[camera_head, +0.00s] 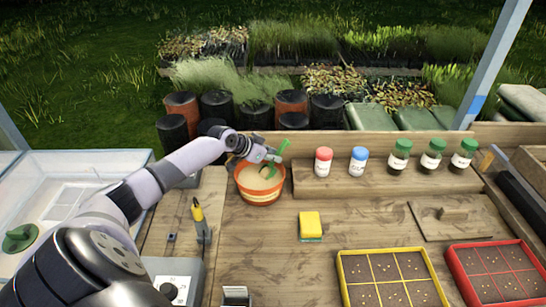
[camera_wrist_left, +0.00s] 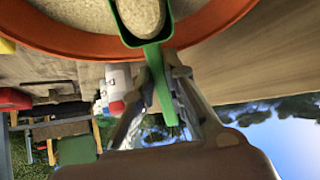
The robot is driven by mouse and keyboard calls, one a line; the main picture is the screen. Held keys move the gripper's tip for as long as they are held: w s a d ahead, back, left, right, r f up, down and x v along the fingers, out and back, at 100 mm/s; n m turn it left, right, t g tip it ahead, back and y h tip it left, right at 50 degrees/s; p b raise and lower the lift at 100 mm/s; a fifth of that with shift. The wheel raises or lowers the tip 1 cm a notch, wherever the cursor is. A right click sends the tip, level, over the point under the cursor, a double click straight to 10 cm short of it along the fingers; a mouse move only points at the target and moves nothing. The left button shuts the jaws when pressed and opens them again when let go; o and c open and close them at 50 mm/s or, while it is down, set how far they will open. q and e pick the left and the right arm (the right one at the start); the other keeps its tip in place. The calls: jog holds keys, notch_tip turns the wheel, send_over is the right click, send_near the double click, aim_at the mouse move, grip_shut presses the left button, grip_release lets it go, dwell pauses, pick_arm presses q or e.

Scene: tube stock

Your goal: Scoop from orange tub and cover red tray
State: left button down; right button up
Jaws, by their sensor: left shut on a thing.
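The orange tub (camera_head: 259,197) stands on the bench and holds pale granular material. My left gripper (camera_head: 262,154) is over the tub's far rim, shut on the handle of a green scoop (camera_head: 283,147). In the left wrist view the scoop (camera_wrist_left: 157,72) reaches up from my fingers (camera_wrist_left: 165,75) over the tub (camera_wrist_left: 60,40), with pale granules in its bowl. I cannot tell whether the bowl touches the material. The red tray (camera_head: 456,272) lies at the right front, its cells showing brown soil with small dots. My right gripper is not in view.
A yellow tray (camera_head: 343,280) lies left of the red tray. A yellow-green sponge (camera_head: 310,226) is on the bench between tub and trays. Several capped bottles (camera_head: 398,160) line the back ledge. A wooden board (camera_head: 465,222) lies behind the red tray.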

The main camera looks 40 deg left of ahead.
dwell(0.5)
pick_arm(q)
jog(key=shift+r+p, duration=0.3)
jog(key=shift+p, duration=0.2)
jog(key=shift+r+g+y+p, duration=0.2)
jog(key=shift+r+g+p, duration=0.2)
jog(key=shift+g+p, duration=0.55)
jog(key=shift+r+g+y+p, duration=0.2)
jog(key=shift+r+g+p, duration=0.25)
jog(key=shift+p, duration=0.9)
notch_tip(320, 180, up, 5)
jog(key=g+p, duration=0.1)
jog(key=p, duration=0.2)
jog(key=g+p, duration=0.1)
jog(key=p, duration=0.2)
jog(key=shift+r+g+y, duration=0.2)
jog(key=shift+g+y, duration=0.1)
notch_tip(320, 180, up, 5)
jog(key=g, duration=0.2)
jog(key=shift+r+g+y, duration=0.15)
jog(key=shift+g+y, duration=0.15)
